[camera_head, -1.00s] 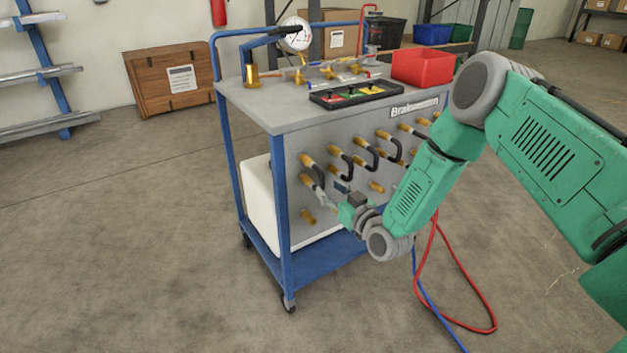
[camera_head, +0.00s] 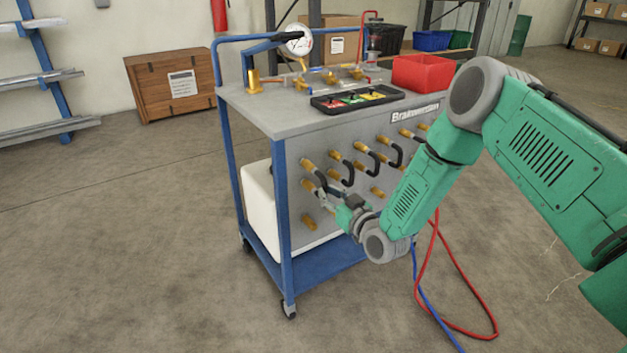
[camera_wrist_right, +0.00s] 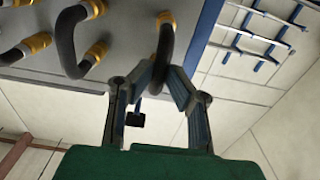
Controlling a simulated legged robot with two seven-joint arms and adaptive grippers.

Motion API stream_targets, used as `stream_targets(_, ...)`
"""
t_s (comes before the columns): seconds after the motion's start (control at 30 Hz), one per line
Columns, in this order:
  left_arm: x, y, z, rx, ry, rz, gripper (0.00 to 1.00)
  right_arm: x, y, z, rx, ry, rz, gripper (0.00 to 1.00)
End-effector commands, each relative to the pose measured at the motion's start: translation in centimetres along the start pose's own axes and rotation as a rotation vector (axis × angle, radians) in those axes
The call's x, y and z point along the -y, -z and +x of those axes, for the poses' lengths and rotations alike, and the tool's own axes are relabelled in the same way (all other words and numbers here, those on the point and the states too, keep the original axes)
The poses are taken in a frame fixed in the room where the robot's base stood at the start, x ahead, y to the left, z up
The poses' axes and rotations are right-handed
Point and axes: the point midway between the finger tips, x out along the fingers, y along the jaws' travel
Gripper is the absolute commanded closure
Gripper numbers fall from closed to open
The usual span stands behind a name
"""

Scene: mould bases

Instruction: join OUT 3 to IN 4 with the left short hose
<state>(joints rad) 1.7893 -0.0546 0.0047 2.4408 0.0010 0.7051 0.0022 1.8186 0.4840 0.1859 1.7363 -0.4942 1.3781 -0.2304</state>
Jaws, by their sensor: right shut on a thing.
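The left short hose (camera_head: 321,174) is a black bent tube at the left end of the row on the trolley's grey front panel. It hangs from a brass fitting (camera_head: 307,165). In the right wrist view the hose (camera_wrist_right: 166,42) runs from a brass fitting (camera_wrist_right: 165,18) down between my fingers. My right gripper (camera_head: 325,191) is shut on the hose; its fingertips (camera_wrist_right: 164,72) press from both sides. I cannot read any OUT or IN labels. My left gripper is out of view.
Other black hoses (camera_head: 347,172) loop from brass fittings right of the held one. A bare brass fitting (camera_head: 309,221) is low on the panel. The trolley's blue post (camera_head: 282,215) stands close left. Red and blue lines (camera_head: 478,291) trail on the floor.

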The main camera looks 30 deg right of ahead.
Motion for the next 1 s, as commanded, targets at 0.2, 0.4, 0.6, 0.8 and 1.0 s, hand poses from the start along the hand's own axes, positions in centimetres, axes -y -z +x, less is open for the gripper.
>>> stream_targets(0.2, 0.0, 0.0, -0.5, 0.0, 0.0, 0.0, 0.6, 0.1, -0.1, -1.0, 0.004, 0.002, 0.0, 1.0)
stream_targets(0.4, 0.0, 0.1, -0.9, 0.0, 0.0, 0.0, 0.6, 0.0, 0.0, -1.8, 0.003, 0.001, 0.0, 1.0)
stream_targets(0.6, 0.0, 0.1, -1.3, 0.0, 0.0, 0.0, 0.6, 0.0, 0.0, -2.6, 0.002, 0.001, 0.0, 1.0)
stream_targets(0.8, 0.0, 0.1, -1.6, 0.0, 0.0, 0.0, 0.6, 0.0, 0.0, -3.4, 0.002, 0.001, 0.001, 1.0)
stream_targets(1.0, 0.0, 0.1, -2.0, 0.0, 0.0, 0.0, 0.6, 0.0, 0.0, -4.2, 0.001, 0.001, 0.001, 1.0)
